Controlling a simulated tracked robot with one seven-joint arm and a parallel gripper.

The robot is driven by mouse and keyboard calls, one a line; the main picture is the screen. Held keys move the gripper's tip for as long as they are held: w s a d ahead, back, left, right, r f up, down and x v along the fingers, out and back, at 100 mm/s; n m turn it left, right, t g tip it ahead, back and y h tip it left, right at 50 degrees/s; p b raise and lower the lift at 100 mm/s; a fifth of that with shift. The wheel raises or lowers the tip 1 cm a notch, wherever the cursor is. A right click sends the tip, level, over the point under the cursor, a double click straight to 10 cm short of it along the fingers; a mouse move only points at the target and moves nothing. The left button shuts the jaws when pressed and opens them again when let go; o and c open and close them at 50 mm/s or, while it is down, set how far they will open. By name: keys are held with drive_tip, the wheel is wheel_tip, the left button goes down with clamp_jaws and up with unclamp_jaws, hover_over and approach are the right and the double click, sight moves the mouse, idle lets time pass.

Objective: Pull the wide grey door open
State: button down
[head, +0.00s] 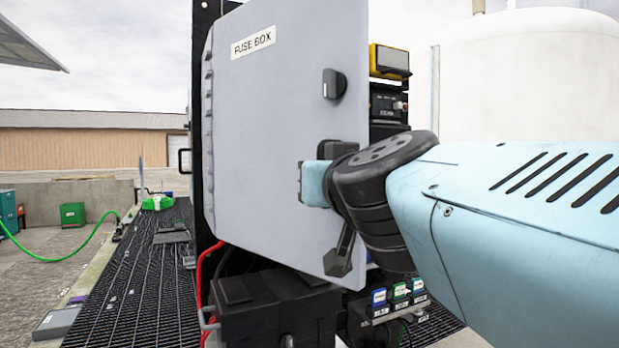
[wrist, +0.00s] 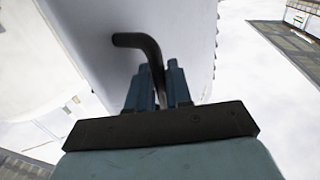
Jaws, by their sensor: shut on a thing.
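The wide grey door (head: 270,110), labelled FUSE BOX, stands ajar in the head view. Its hinges are along the left edge, and its right edge is swung out towards me. It also shows in the wrist view (wrist: 90,50) as a pale panel. A black bent handle (wrist: 137,41) sticks out from it. My gripper (wrist: 159,84) is shut on the handle, with one blue finger on each side of it. In the head view my gripper (head: 316,183) is at the door's lower right, where my wrist hides the handle. A black knob (head: 334,84) sits higher on the door.
Behind the door's right edge are a yellow-and-black unit (head: 390,60) and small coloured switches (head: 398,293). A black box (head: 265,305) and red cables lie below the door. A white tank (head: 530,80) stands at right. Black grating (head: 140,275) extends left.

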drive_tip(key=shift+s+a, duration=0.1)
idle(0.3)
drive_tip(key=c, duration=1.2)
unclamp_jaws()
drive_tip(key=shift+s, duration=0.1)
